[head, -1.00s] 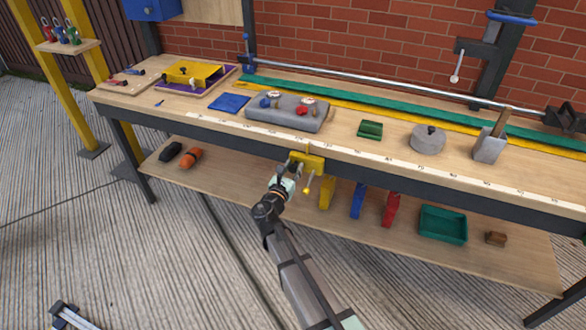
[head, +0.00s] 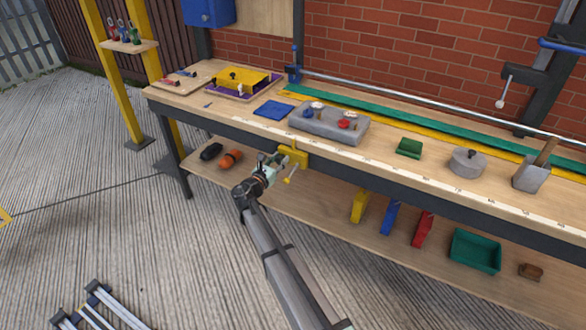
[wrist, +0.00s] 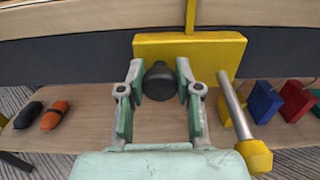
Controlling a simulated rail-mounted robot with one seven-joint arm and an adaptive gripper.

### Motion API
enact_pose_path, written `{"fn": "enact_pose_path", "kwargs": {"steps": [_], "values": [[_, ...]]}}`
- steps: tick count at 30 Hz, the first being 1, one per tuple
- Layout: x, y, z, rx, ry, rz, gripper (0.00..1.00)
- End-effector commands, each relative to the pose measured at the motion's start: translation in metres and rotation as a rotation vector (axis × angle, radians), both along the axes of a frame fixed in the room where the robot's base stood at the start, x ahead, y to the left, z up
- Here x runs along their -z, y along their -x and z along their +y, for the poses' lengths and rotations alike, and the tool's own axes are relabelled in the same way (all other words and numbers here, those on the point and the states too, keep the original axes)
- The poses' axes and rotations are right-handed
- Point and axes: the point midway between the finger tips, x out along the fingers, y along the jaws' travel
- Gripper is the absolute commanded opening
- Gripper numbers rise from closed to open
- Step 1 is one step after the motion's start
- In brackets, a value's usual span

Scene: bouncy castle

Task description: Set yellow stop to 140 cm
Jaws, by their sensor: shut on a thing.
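The yellow stop (head: 297,156) sits on the dark front rail of the bench, below the grey block's left part in the head view. In the wrist view its yellow plate (wrist: 215,48) is straight ahead, with a narrow yellow pointer (wrist: 190,14) rising over the bench edge. A dark knob (wrist: 159,82) sticks out from the plate. My gripper (head: 280,157) is shut on this knob, a finger on each side. A lever with a yellow end (wrist: 255,155) hangs down to the right. The white scale strip (head: 385,176) runs along the bench edge; its figures are too small to read.
On the lower shelf, orange (head: 231,159) and black (head: 211,151) items lie left. Yellow (head: 359,205), blue (head: 389,217) and red (head: 423,229) blocks and a green tray (head: 475,251) are right. The rail beside the stop looks clear.

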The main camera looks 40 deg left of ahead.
Motion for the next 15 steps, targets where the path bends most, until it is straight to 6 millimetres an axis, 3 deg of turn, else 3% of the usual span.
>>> {"fn": "enact_pose_path", "kwargs": {"steps": [1,6,10,15], "values": [[0.0,0.0,0.026,-0.004,0.0,0.0,0.0],[-0.001,0.007,0.075,-0.003,0.001,-0.001,0.0],[-0.001,0.012,0.104,-0.004,0.0,-0.001,0.0],[-0.001,0.016,0.126,-0.002,0.0,-0.001,0.0]]}}
